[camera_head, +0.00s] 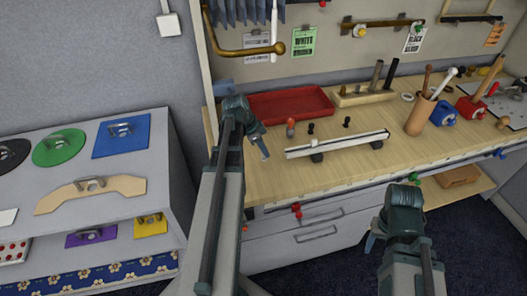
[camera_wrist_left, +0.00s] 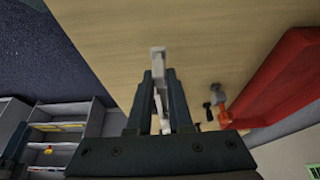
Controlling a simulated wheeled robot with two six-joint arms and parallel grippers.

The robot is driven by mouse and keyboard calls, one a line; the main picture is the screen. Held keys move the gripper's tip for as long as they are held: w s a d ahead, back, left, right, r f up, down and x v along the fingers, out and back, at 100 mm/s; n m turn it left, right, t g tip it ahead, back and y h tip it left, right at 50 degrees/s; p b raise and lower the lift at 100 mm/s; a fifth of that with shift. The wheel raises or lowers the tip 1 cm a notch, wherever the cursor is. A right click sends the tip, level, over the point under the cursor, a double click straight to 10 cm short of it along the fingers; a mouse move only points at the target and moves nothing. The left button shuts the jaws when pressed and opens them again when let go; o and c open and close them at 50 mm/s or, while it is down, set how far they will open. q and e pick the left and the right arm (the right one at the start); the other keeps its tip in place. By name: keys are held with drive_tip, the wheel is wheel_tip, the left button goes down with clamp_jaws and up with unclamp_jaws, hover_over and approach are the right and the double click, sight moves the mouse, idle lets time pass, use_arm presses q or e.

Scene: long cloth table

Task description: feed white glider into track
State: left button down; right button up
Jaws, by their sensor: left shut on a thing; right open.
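My left gripper (camera_head: 263,148) is over the left part of the wooden table. In the left wrist view the left gripper (camera_wrist_left: 160,85) is shut on a slim white piece, the white glider (camera_wrist_left: 158,56), which sticks out past the fingertips. The glider is hard to make out in the head view. The track (camera_head: 337,144) is a long white rail with a dark slot, raised on black feet, to the right of the left gripper and apart from it. My right gripper (camera_head: 370,243) is open in front of the table; its fingertips are mostly hidden by its own wrist.
Small upright pegs, one reddish (camera_head: 291,127) and black ones (camera_head: 347,123), stand behind the track. A red tray (camera_head: 291,104) lies at the back. A wooden cup of tools (camera_head: 420,117) stands right of the track. A grey shelf (camera_head: 95,165) with coloured plates is at left.

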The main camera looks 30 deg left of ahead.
use_arm(q)
drive_tip(key=shift+w, duration=0.1)
drive_tip(key=shift+w+d, duration=1.9)
drive_tip(key=shift+w, duration=0.25)
drive_tip(key=shift+w+d, duration=1.55)
drive_tip(key=shift+w, duration=0.3)
drive_tip(key=shift+w+d, duration=1.55)
drive_tip(key=shift+w, duration=0.25)
idle(0.7)
drive_tip(key=c, duration=0.8)
unclamp_jaws()
drive_tip(key=shift+o, duration=0.2)
drive_tip(key=shift+r, duration=0.1)
drive_tip(key=p+v, duration=1.3)
drive_tip(key=shift+s+a+r, duration=0.15)
drive_tip(key=shift+a+r, duration=0.05)
drive_tip(key=shift+r, duration=0.05)
